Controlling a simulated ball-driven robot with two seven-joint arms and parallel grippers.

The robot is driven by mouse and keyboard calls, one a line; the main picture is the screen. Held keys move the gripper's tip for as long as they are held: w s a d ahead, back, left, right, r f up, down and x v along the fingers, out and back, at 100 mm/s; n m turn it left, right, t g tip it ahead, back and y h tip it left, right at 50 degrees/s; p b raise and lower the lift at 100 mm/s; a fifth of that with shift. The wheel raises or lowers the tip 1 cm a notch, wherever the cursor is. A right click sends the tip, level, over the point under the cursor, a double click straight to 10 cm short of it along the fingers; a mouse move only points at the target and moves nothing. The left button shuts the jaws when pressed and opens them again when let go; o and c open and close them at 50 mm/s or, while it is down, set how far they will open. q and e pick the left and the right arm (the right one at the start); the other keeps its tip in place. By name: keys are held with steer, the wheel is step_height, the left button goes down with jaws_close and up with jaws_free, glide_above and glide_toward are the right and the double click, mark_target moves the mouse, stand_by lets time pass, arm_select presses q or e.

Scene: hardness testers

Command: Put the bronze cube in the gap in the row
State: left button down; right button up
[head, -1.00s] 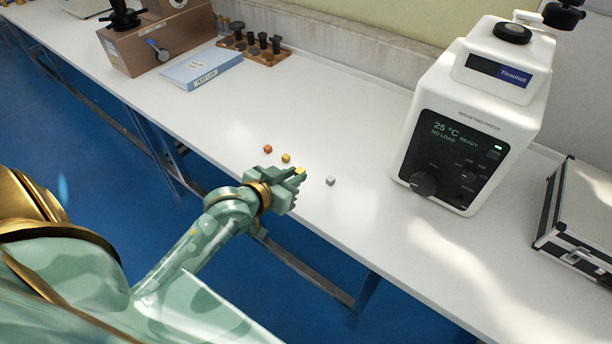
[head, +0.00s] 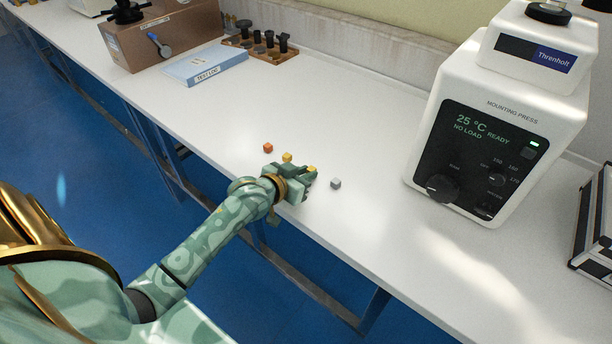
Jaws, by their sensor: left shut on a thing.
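A short row of small cubes lies on the white bench: an orange-copper cube (head: 267,147), a yellow cube (head: 287,157) and a grey cube (head: 335,183). My left gripper (head: 309,175) is shut on a golden cube (head: 312,168), which I take to be the bronze cube. It is between the yellow cube and the grey cube, in line with the row. The fingers hide its lower part, so I cannot tell whether it touches the bench. My right gripper is not in view.
A white mounting press (head: 490,130) stands to the right, with a case (head: 597,225) beyond it. A blue folder (head: 205,66), a wooden rack of dark pieces (head: 262,45) and a brown tester (head: 160,35) stand at the back left. The bench behind the row is clear.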

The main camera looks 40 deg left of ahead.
arm_select(q)
steer(key=c, duration=1.3)
jaws_free()
steer(key=shift+c, duration=0.2)
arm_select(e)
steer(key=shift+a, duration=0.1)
